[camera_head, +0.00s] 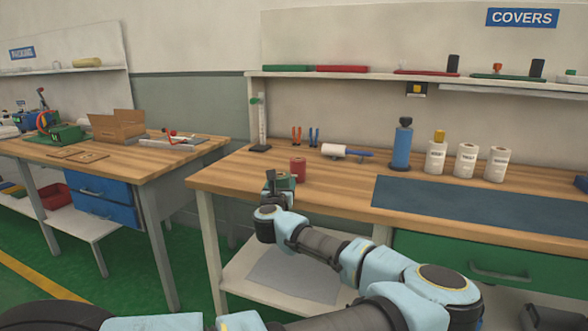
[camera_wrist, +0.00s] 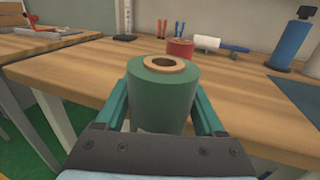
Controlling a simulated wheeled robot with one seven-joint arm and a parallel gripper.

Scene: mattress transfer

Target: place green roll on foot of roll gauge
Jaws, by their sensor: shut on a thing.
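The green roll (camera_wrist: 160,105) stands upright between the two fingers of my gripper (camera_wrist: 160,88), which is shut on its sides. It has a tan core with an open hole on top. In the head view the green roll (camera_head: 287,182) is partly hidden by my gripper (camera_head: 279,181), near the front left edge of the bench. The roll gauge (camera_head: 262,122) is an upright scale with a green marker and a dark flat foot (camera_head: 260,148) at the back left of the bench. In the wrist view the foot (camera_wrist: 124,37) lies ahead and left, apart from the roll, and looks bare.
A red roll (camera_head: 298,169) stands just behind the green roll. The wood left of the red roll is clear.

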